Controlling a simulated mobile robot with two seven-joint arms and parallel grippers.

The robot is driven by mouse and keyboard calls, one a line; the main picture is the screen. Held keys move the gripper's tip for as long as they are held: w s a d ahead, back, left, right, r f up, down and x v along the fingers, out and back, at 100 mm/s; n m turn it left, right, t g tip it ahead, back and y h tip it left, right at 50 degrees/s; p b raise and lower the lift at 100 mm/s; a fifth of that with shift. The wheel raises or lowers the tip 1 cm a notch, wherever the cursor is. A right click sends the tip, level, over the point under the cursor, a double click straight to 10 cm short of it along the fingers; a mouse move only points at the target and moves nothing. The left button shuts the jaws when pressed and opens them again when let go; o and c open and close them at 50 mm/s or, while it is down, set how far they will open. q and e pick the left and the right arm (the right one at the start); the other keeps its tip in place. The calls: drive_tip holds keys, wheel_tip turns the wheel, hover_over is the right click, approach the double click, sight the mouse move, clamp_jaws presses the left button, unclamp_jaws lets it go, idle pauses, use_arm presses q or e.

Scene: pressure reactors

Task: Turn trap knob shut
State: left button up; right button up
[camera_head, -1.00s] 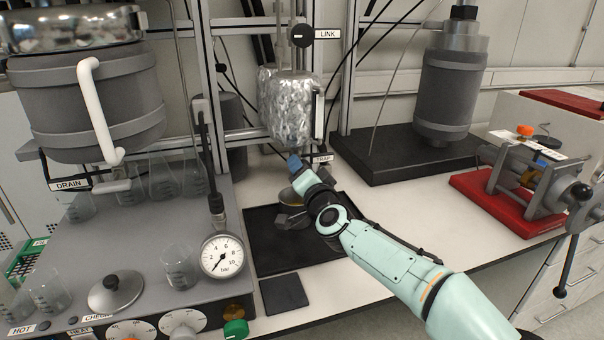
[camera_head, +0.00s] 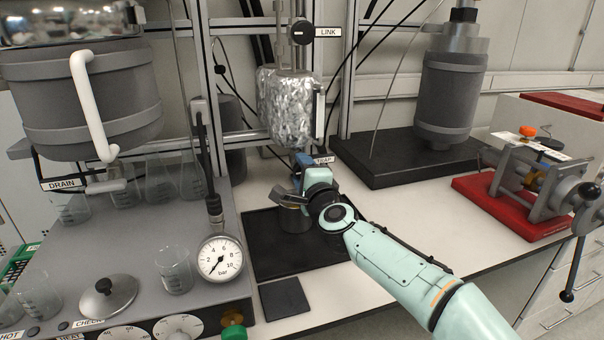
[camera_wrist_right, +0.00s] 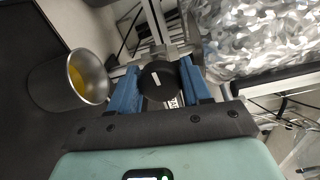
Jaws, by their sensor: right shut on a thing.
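The trap knob (camera_wrist_right: 159,78) is a dark round knob with a white mark, seen in the right wrist view. My right gripper (camera_wrist_right: 160,86) has its blue fingers on both sides of it and is shut on it. In the head view the right gripper (camera_head: 303,166) is beneath the foil-wrapped vessel (camera_head: 290,108), beside the TRAP label (camera_head: 324,160). The gripper hides the knob there. My left gripper is not in view.
A metal cup (camera_wrist_right: 86,78) with yellow contents stands near the right gripper, on the black tray (camera_head: 262,262). A pressure gauge (camera_head: 220,258) and glass beakers (camera_head: 174,270) are at left. A red-based clamp device (camera_head: 477,207) stands at right.

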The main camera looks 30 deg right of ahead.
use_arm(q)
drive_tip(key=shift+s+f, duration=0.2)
use_arm(e)
drive_tip(key=shift+m, duration=0.4)
drive_tip(key=o, duration=1)
drive_tip(key=shift+s, duration=0.1)
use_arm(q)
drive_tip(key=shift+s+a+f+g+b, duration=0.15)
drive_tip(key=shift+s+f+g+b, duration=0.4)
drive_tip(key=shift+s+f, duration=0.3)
use_arm(e)
drive_tip(key=v, duration=1.3)
drive_tip(key=shift+s, duration=0.15)
